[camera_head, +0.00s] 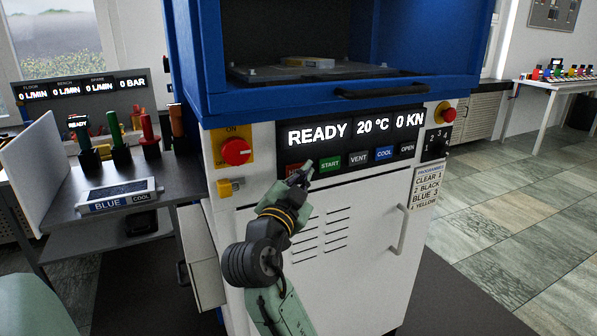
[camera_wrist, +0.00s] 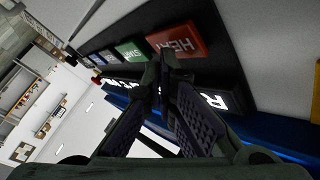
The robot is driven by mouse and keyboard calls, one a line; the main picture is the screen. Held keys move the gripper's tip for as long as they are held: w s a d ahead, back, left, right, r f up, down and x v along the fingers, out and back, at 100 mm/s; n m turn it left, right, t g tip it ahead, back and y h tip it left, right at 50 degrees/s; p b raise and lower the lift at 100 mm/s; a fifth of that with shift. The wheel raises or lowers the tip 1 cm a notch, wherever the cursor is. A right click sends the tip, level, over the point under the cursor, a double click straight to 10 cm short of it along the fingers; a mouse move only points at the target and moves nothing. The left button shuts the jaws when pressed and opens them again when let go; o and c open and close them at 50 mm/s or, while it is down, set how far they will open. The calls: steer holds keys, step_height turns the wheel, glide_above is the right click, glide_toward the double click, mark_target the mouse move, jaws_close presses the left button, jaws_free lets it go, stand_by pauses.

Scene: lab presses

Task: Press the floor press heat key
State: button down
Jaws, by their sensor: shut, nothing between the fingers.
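The floor press (camera_head: 330,200) is a blue and white cabinet with a black control panel. Its display (camera_head: 350,130) reads READY, 20 °C, 0 KN. The red heat key (camera_head: 297,170) is the leftmost key below the display, partly hidden by my gripper in the head view. In the wrist view the heat key (camera_wrist: 178,40) shows its label HEAT, just beyond my fingertips. My gripper (camera_head: 305,168) is shut and empty, its tips in front of the panel near the heat key. It also shows in the wrist view (camera_wrist: 160,75). I cannot tell whether the tips touch anything.
The green START key (camera_head: 330,161) is right of the heat key, followed by VENT (camera_head: 358,157), COOL (camera_head: 384,153) and OPEN (camera_head: 407,148). A red knob (camera_head: 235,151) on yellow is at left. A side bench (camera_head: 180,170) holds colored handles. A door handle (camera_head: 403,230) protrudes below.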

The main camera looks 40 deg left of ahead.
steer(key=shift+w+a, duration=0.15)
steer(key=shift+a, duration=0.15)
steer(key=shift+d, duration=0.15)
stand_by(0.5)
steer(key=shift+s+d, duration=0.35)
steer(key=shift+d, duration=0.25)
steer(key=d, duration=0.1)
steer(key=s+d, duration=0.1)
steer(key=d, duration=0.1)
steer(key=s+d, duration=0.1)
steer(key=shift+d, duration=0.35)
stand_by(0.6)
